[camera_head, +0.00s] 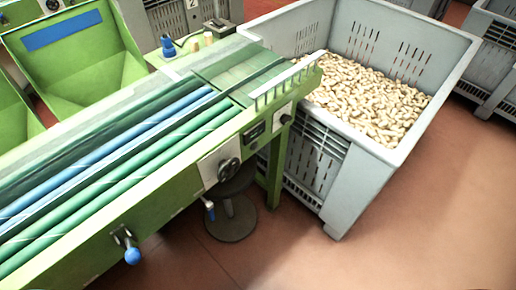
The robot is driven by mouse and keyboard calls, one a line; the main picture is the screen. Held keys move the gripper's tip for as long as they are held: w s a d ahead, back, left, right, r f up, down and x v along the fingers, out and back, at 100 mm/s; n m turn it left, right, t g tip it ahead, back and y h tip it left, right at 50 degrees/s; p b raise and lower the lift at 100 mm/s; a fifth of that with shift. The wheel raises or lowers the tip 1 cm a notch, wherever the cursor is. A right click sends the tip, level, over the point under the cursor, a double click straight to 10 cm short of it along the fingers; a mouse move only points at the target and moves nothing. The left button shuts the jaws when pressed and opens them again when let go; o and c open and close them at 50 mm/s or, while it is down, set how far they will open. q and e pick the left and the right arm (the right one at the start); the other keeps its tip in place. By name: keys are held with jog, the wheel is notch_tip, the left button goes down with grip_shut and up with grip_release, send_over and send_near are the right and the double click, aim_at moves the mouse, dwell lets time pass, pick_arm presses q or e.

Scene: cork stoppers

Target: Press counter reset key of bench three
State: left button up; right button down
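A green sorting bench (170,212) with green and blue rollers runs diagonally from the lower left to the upper middle. On its front rail near the right end is a small dark panel (255,132), which may be a counter; its reset key is too small to tell. Right of it is a dark round knob (285,118). A larger black knob on a pale plate (229,169) sits further left. I cannot read a bench number on this bench. Neither of my grippers is in view.
A large grey crate (365,168) full of corks (370,100) stands against the bench's right end. A round dark stool base (231,222) is under the bench. A blue-tipped lever (132,255) sticks out in front. Reddish floor (430,220) is clear at right.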

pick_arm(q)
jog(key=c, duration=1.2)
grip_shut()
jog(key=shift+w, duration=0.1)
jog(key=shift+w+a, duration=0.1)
